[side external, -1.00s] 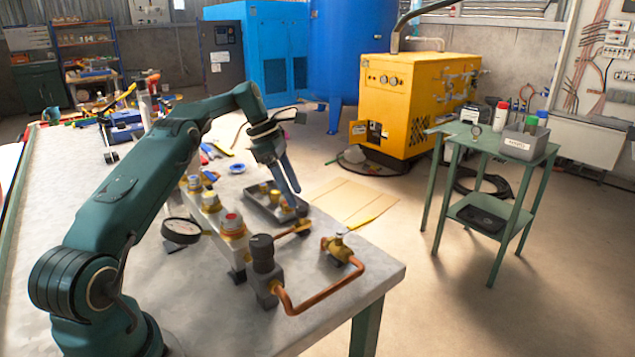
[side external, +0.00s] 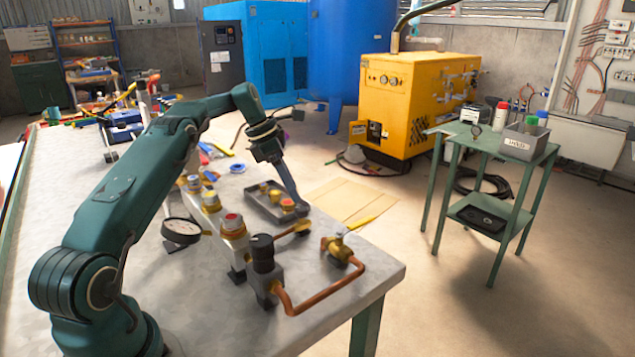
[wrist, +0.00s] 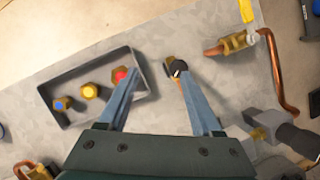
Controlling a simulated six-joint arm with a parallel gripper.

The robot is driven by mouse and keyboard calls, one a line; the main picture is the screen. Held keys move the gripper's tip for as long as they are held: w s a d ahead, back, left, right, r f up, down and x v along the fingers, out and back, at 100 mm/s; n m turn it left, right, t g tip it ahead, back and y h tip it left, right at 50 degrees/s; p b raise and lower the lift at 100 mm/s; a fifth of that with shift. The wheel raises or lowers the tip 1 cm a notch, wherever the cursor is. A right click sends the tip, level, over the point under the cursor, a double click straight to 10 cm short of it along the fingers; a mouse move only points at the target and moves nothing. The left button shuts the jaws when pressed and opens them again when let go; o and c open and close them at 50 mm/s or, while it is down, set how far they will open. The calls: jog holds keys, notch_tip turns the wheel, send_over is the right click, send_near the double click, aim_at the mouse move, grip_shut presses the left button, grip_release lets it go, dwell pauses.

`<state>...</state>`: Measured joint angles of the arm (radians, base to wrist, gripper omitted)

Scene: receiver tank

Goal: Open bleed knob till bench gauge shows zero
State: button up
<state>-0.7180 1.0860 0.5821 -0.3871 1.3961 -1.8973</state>
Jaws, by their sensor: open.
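The bench gauge (side external: 181,231) is a round white dial on the bench; its needle is too small to read. A black knob (side external: 262,246) stands upright on a grey block, joined by a copper pipe (side external: 318,293) to a brass valve (side external: 338,248). The black knob also shows at the lower right of the wrist view (wrist: 299,140). I cannot tell which part is the bleed knob. My gripper (wrist: 158,75) is open and empty, pointing down by the tray's end. A small brass part with a dark end (wrist: 174,68) lies by its right fingertip; contact is unclear.
A grey tray (wrist: 60,79) holds blue, yellow and red-topped fittings beside my left finger. The front right bench corner (side external: 385,272) is bare. A green side table (side external: 470,147) stands apart.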

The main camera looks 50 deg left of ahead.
aim_at(301, 209)
jog(key=shift+s+d+r+n+y, duration=0.8)
jog(key=shift+s+d+n+y, duration=0.7)
jog(key=shift+n, duration=1.3)
jog(key=shift+t+h, duration=0.4)
jog(key=shift+t, duration=0.1)
jog(key=shift+d+x, duration=0.2)
jog(key=shift+x, duration=2.35)
jog(key=shift+w+r, duration=0.1)
jog(key=shift+w, duration=0.05)
grip_shut()
jog(key=shift+m, duration=0.4)
